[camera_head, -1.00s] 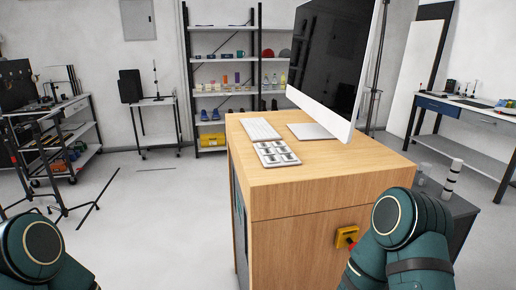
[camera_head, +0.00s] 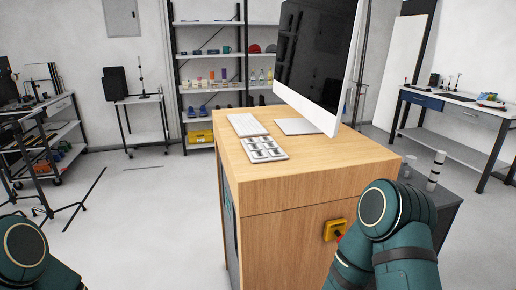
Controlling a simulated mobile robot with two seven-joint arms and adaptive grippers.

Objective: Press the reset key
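A key panel (camera_head: 264,150) with several keys lies on top of a wooden cabinet (camera_head: 262,193), near its left front edge. Its labels are too small to read, so I cannot tell which key is the reset key. A yellow box (camera_head: 334,229) with a red part sits on the cabinet's front face, beside my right arm. Both my arms show at the bottom corners, the left far from the cabinet and the right in front of its right side. Neither gripper is in view.
A monitor (camera_head: 312,62) and a white keyboard (camera_head: 246,125) stand on the cabinet behind the panel. A dark grey unit (camera_head: 440,205) with white cylinders stands to the right. The floor (camera_head: 130,220) left of the cabinet is mostly clear.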

